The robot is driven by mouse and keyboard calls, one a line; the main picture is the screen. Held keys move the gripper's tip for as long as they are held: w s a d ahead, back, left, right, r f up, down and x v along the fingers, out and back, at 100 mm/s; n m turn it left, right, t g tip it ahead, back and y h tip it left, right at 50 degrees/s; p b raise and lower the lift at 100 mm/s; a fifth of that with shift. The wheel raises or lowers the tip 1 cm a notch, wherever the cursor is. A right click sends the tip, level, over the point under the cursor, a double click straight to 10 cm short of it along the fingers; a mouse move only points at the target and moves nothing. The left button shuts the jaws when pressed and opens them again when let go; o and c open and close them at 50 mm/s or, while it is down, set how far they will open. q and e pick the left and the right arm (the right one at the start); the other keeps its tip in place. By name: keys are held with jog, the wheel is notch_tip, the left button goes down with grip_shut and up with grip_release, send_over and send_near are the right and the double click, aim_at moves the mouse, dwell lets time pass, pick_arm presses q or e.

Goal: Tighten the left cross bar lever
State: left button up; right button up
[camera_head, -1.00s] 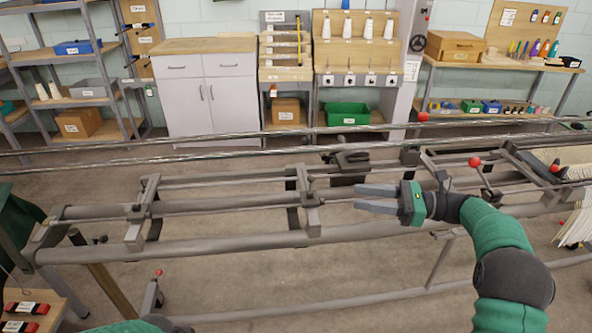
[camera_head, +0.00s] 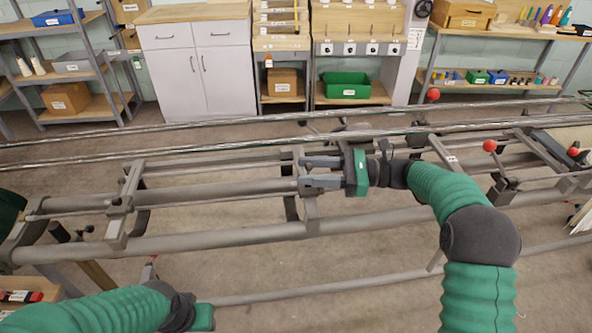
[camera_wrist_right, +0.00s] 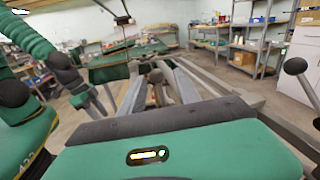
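The loom frame carries a left cross bar (camera_head: 124,205), with a dark clamp where it meets the long rail, and a middle cross bar (camera_head: 308,205). I cannot tell which small part is the left lever. My right gripper (camera_head: 303,172) points left at the middle cross bar, its two grey fingers apart, one above the other in the picture. In the right wrist view the fingers (camera_wrist_right: 158,88) also stand apart, with a brownish part seen between them; contact is unclear. My left gripper (camera_head: 203,317) is at the bottom edge, its fingers hidden.
Red-knobbed levers (camera_head: 490,146) stand on the frame's right side. A dark ball-ended lever (camera_wrist_right: 296,66) shows in the right wrist view. Long shiny rods (camera_head: 230,145) cross behind the gripper. A white cabinet (camera_head: 200,70) and shelves stand at the back.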

jog(key=a, duration=0.3)
jog(key=shift+w+a, duration=0.15)
jog(key=shift+a, duration=0.05)
grip_shut()
